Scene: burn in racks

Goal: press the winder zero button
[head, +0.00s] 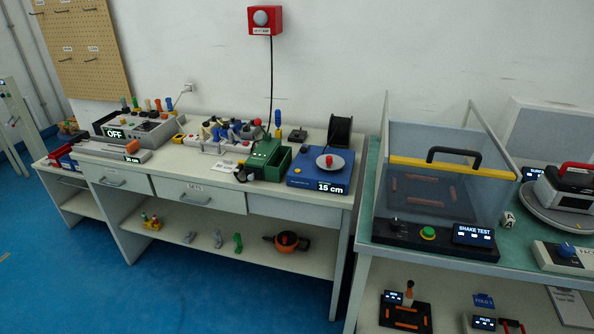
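A blue box (305,183) with a display reading "15 cm" (331,188) stands at the right end of the white bench; it looks like the winder. A white round disc with a red knob (329,161) sits on its top. A small yellow button (296,171) shows on the left part of its top; its label is too small to read, so I cannot tell if it is the zero button. A black reel-like stand (340,132) is behind the box. Neither of my grippers is in view.
A green box (268,158) stands just left of the blue box. Another device (115,150) with its own cm display is at the bench's left. A clear-walled shake test station (430,236) stands on the right table. Blue floor (200,290) in front is clear.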

